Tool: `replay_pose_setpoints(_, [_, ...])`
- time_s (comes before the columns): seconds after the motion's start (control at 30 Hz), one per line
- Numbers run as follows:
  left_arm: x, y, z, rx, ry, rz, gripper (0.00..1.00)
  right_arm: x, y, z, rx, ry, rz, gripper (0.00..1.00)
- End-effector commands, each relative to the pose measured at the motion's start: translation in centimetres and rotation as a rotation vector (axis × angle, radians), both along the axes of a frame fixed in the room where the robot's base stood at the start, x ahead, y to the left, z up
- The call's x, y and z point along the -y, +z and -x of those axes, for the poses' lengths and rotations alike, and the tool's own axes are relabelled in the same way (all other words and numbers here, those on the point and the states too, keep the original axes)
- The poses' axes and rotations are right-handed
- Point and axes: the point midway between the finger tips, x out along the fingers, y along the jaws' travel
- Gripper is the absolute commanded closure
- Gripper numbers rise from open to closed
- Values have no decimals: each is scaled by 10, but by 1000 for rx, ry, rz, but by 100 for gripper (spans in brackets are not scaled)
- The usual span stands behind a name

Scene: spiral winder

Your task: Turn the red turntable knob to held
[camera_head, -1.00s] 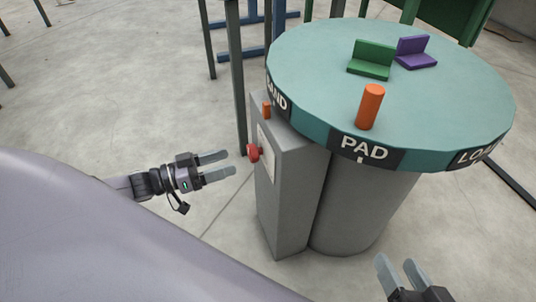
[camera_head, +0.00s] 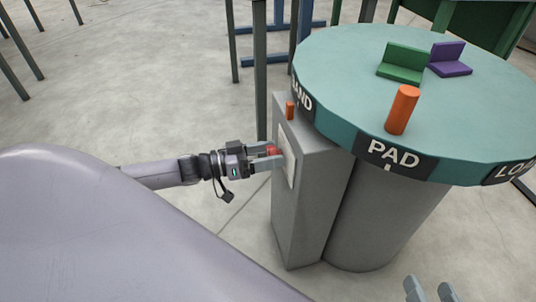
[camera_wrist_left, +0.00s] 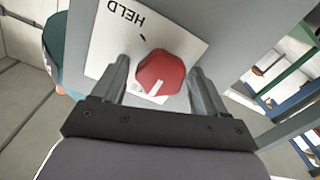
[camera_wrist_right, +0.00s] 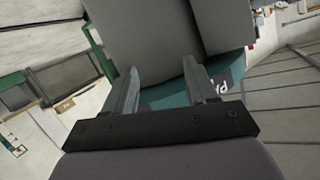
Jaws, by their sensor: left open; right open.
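The red turntable knob (camera_head: 271,150) is on a pale label plate on the side of the grey control box (camera_head: 313,190). My left gripper (camera_head: 272,156) is open, with its fingers on either side of the knob. In the left wrist view the knob (camera_wrist_left: 161,73) lies between the two fingers, with a visible gap at least on the right. Its white pointer mark is toward the bottom of the picture, away from the word HELD (camera_wrist_left: 126,17), which appears upside down. My right gripper (camera_head: 430,290) is open and empty at the bottom right, low beside the turntable's pedestal.
The teal turntable (camera_head: 350,70) carries a green bracket (camera_head: 403,64), a purple bracket (camera_head: 450,60) and an orange cylinder (camera_head: 402,110). Its rim reads PAD at the front. A small orange piece (camera_head: 290,110) is atop the box.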

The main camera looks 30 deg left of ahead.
Motion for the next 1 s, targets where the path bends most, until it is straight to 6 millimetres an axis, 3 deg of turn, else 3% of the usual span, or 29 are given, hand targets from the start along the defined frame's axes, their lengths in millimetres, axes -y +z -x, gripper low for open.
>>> replay_pose_setpoints(0.13, [0,0,0,0,0,0,30,0,0,0,1,0,0,43])
replay_pose_setpoints(0.27, [0,0,0,0,0,0,73,0,1,0,1,0,0,43])
replay_pose_setpoints(0.3, [0,0,0,0,0,0,79,0,0,0,1,0,0,43])
replay_pose_setpoints(0.67, [0,1,1,31,-1,-36,78,-1,3,1,-7,3,-8,43])
replay_pose_setpoints(1.0, [1,3,1,182,1,-212,78,-8,1,2,-73,22,-46,43])
